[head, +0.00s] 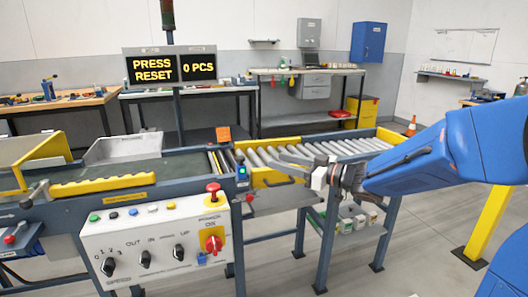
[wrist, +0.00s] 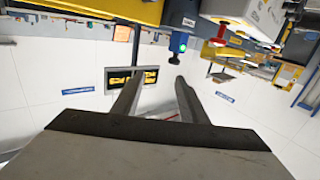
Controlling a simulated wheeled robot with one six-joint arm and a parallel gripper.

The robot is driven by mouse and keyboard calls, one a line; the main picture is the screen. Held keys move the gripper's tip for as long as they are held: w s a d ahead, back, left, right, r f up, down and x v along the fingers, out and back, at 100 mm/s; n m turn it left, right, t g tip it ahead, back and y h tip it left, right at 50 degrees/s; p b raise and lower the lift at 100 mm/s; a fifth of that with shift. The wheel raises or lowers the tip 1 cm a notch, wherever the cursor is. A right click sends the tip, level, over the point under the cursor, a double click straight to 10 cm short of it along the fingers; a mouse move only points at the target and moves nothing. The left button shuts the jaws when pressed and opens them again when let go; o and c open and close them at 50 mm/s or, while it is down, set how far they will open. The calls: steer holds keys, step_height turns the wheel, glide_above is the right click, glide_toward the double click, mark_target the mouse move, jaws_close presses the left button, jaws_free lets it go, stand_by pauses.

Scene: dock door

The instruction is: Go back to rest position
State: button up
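My gripper (head: 292,164) is at the end of my blue arm, reaching in from the right of the head view, in front of the roller conveyor (head: 335,146). In the wrist view my gripper (wrist: 154,98) shows two grey fingers spread apart with nothing between them. The white control panel (head: 157,243) stands at the lower left, with knobs, small coloured buttons and a red mushroom button (head: 213,190) on top. A display (head: 170,68) reads "PRESS RESET" and "0 PCS".
A small box with a green light (head: 242,172) stands by the conveyor, left of my gripper. A yellow post (head: 489,222) stands at the right, below my arm. Workbenches (head: 305,72) line the back wall. Floor is clear at the lower middle.

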steer(key=s+d+m+t+h, duration=0.1)
steer(key=s+d+m+h, duration=0.15)
steer(key=d+h, duration=0.3)
steer(key=s+d+f+m+t+h, duration=0.1)
steer(key=s+d+m+h, duration=0.1)
steer(key=d+m+h, duration=0.35)
steer(key=s+d+m+t+h, duration=0.1)
steer(key=s+d+h, duration=0.2)
steer(key=d, duration=0.5)
steer(key=s+f+m+g, duration=0.1)
steer(key=s+f+g, duration=0.3)
steer(key=s, duration=0.9)
steer(key=s+f+m+g, duration=0.1)
steer(key=s+f+g, duration=0.3)
steer(key=s+f, duration=0.4)
steer(key=s, duration=0.5)
steer(key=shift+s+a+g, duration=0.15)
steer(key=shift+s+g, duration=0.15)
steer(key=shift+s, duration=0.05)
steer(key=shift+f, duration=0.1)
